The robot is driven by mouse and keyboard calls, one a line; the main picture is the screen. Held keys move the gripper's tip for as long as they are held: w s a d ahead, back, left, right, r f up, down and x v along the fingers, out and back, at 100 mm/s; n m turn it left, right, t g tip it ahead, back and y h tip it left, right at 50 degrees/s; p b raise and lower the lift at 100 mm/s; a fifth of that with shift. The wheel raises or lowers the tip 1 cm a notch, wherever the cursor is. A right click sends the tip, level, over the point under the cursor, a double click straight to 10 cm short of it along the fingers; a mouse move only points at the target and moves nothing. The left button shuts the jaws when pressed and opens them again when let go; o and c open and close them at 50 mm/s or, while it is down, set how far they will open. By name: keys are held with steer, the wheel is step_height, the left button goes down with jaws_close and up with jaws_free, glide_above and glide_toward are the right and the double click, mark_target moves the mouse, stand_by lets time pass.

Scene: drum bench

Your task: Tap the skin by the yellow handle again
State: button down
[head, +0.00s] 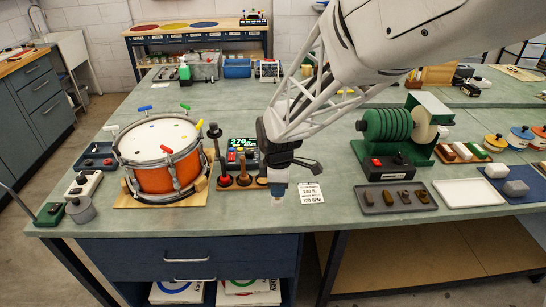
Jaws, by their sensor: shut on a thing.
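An orange drum (170,178) with a metal rim and a pale skin (152,138) stands on a wooden base at the left. Handles show around its rim: a blue handle (144,108) at the back, a green handle (184,106) at the back right and a red handle (166,149) at the front.
A rack of upright tools (243,179) stands between the drum and my gripper. A printed card (311,193) lies just right of my gripper. A green ribbed machine (387,125) and a dark tray (396,198) are farther right. The bench front edge is close below.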

stand_by(0.4)
steer(key=w+a+r+n, duration=0.1)
steer(key=w+a+r, duration=0.75)
steer(key=w, duration=0.25)
steer(key=w+a+r, duration=0.7)
steer(key=w+a, duration=0.3)
steer(key=w, duration=0.1)
steer(key=s+a+r+n, duration=0.1)
steer(key=a+n, duration=0.2)
steer(key=a, duration=0.8)
steer(key=shift+d+f, duration=0.1)
steer(key=shift+f, duration=0.05)
steer(key=shift+f, duration=2.8)
steer(key=shift+r, duration=2.55)
steer(key=shift+w+d, duration=0.1)
